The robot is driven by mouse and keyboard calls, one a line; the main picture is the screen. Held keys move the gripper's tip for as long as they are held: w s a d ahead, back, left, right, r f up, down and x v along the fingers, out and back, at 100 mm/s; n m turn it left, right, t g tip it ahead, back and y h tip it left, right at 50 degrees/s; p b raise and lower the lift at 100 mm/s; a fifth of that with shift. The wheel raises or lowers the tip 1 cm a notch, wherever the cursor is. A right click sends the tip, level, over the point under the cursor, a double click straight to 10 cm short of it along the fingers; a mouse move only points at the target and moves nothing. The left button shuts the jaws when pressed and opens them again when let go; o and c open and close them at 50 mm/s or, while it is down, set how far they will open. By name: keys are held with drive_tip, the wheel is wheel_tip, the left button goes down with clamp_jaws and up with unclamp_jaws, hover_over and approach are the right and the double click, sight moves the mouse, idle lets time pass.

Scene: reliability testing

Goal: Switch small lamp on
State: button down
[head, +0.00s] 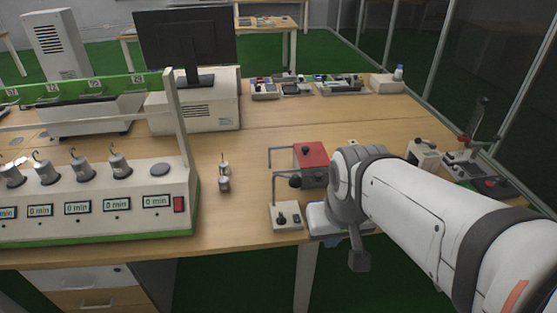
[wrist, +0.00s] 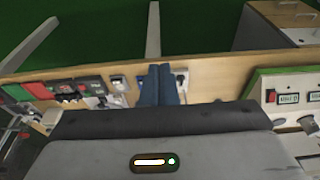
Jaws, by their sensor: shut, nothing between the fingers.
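In the head view, a small white box (head: 287,216) with dark controls stands near the front edge of the table. A thin bent rod (head: 274,185) rises beside it towards a dark knob-like end. This may be the small lamp, but I cannot tell for sure, nor whether any light is on. My gripper's blue fingers (wrist: 158,72) are shut and empty in the wrist view. They reach towards the front table edge and partly cover a white box with a dark control (wrist: 181,77). Whether they touch it is unclear. In the head view my arm hides most of the gripper.
A red-topped box (head: 311,158) stands behind the white box. A monitor (head: 186,40) and several small devices are farther back. The middle of the table is clear.

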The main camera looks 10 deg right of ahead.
drive_tip(key=w+f+t+b, duration=0.1)
drive_tip(key=w+f+b, duration=0.2)
drive_tip(key=w+b, duration=0.4)
drive_tip(key=w+f+t+b, duration=0.1)
drive_tip(key=w+f+b, duration=0.3)
drive_tip(key=w+b, duration=0.4)
drive_tip(key=w+a+f+t+b, duration=0.1)
drive_tip(key=w+f+b, duration=0.3)
drive_tip(key=w+b, duration=0.4)
drive_tip(key=shift+w+f+t, duration=0.15)
drive_tip(key=shift+w+t, duration=0.15)
drive_tip(key=shift+t, duration=0.2)
drive_tip(key=shift+a+f, duration=0.1)
drive_tip(key=b, duration=0.3)
hover_over(294, 215)
wheel_tip(294, 215, down, 9)
drive_tip(key=shift+f, duration=0.1)
drive_tip(key=shift+s+f+b, duration=0.2)
drive_tip(key=shift+f+b, duration=0.15)
drive_tip(key=shift+f, duration=0.15)
drive_tip(key=shift+s+f+b, duration=0.15)
drive_tip(key=shift+f+b, duration=0.15)
drive_tip(key=shift+f, duration=0.15)
drive_tip(key=shift+s+f, duration=0.1)
drive_tip(key=shift+f, duration=0.4)
